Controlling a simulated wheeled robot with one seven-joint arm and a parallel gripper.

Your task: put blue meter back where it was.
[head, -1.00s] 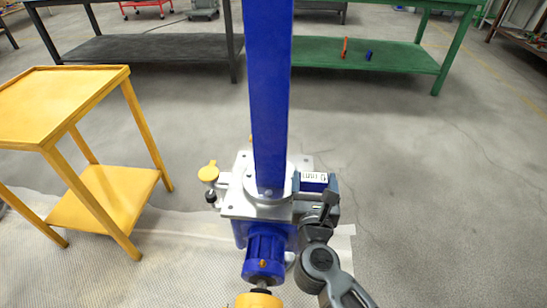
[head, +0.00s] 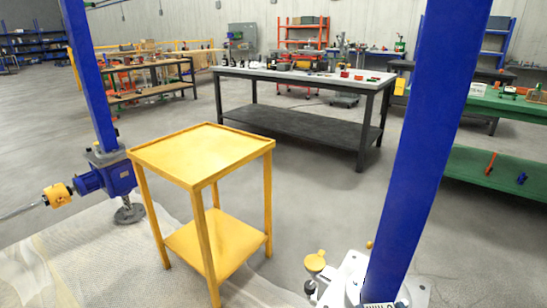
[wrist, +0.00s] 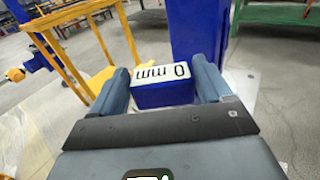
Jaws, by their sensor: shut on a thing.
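The blue meter (wrist: 165,94) is a small blue block with a white face reading "0 mm", upside down in the wrist view. My gripper (wrist: 161,72) is shut on it, one finger on each side. Right behind it in the wrist view stands the blue column (wrist: 198,30) of a screw jack. That column also rises at the right of the head view (head: 422,150), with its grey base plate (head: 345,275) at the bottom edge. My gripper does not show in the head view. Whether the meter touches the jack is unclear.
A yellow two-tier stand (head: 203,152) with a bare top is left of the near jack. Another jack (head: 103,165) stands at far left. A dark workbench (head: 300,78) and a green bench (head: 500,172) stand behind. Grey floor between them is clear.

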